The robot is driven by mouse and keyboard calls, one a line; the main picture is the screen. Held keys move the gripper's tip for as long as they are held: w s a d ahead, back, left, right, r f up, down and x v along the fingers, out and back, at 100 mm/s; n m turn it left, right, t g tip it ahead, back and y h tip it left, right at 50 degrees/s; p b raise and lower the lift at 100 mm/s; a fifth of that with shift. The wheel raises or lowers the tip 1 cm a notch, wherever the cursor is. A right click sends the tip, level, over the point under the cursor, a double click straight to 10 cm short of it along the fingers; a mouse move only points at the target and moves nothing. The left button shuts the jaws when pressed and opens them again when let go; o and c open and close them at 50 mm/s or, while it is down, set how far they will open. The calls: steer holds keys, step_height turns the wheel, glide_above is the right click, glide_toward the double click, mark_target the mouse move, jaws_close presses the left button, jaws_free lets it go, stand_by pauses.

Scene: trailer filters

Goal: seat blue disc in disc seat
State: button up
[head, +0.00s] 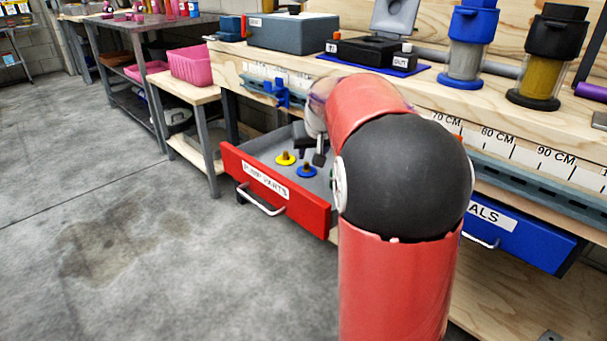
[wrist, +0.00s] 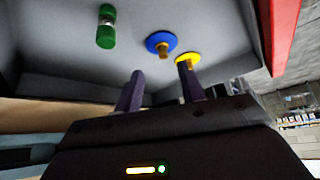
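The blue disc (head: 306,171) lies in the open red drawer labelled PUMP PARTS (head: 318,215). It has a brass-coloured stem and also shows in the wrist view (wrist: 158,41). My gripper (head: 311,150) is over the drawer, close to the blue disc. In the wrist view its two dark fingers (wrist: 163,88) are apart with nothing between them, and the blue disc is ahead of the gap, not touched. My arm hides part of the drawer in the head view. I cannot pick out the disc seat in either view.
A yellow disc (head: 285,157) lies beside the blue one, near a fingertip in the wrist view. A green cylinder (wrist: 106,27) is also in the drawer. A black box with a raised lid (head: 372,52) and blue (head: 466,60) and black (head: 546,60) filter units stand on the bench.

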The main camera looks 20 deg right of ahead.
mark_target(307, 163)
steer(key=x, duration=0.3)
steer(key=b+x, duration=0.1)
steer(key=x, duration=0.3)
steer(key=shift+w+a, duration=0.15)
steer(key=shift+w, duration=0.2)
steer(key=shift+r, duration=0.1)
jaws_close()
